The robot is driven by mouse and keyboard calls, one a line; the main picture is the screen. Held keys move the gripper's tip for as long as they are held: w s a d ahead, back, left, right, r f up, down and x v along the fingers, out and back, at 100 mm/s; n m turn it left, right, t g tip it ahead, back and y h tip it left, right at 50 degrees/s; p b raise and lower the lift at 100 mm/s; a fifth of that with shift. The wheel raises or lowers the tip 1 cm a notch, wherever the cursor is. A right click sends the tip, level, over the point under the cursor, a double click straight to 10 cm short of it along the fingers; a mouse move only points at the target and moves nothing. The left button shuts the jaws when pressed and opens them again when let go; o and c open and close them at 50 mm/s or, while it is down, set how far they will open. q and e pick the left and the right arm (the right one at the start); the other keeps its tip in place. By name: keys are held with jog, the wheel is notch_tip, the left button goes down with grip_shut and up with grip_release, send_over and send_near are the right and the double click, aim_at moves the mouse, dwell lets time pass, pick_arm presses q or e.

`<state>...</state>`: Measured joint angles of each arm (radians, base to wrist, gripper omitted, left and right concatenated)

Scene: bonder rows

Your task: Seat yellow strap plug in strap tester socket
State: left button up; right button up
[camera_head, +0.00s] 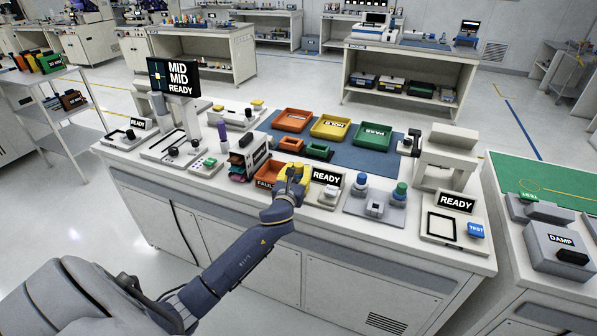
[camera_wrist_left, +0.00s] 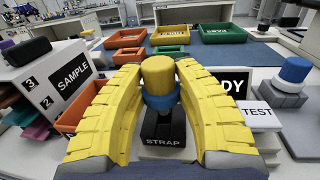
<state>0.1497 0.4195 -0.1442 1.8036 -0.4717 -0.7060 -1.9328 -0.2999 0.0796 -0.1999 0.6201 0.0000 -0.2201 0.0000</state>
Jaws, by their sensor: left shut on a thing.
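The yellow strap plug (camera_wrist_left: 158,72) is a short upright yellow cylinder with a blue collar below it in the left wrist view. My left gripper (camera_wrist_left: 159,82) has yellow fingers on both sides of it and is shut on it. Just below the collar is a black block marked STRAP (camera_wrist_left: 164,130), which I take for the tester socket. I cannot tell whether the plug is in it or just above it. In the head view my left gripper (camera_head: 293,174) is at the front middle of the bench, left of a READY sign (camera_head: 327,178). My right gripper is not in view.
An orange tray (camera_head: 268,176) and a SAMPLE rack (camera_wrist_left: 70,82) stand left of the gripper. A white TEST button (camera_wrist_left: 257,117) and a fixture with blue and green knobs (camera_head: 375,205) are to the right. Coloured bins (camera_head: 330,127) sit behind on a blue mat.

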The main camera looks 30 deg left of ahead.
aim_at(298, 180)
pick_arm(q)
jog(key=shift+f, duration=1.2)
jog(key=shift+f, duration=0.75)
dwell(0.6)
jog(key=o, duration=1.2)
jog(key=v, duration=1.2)
dwell(0.5)
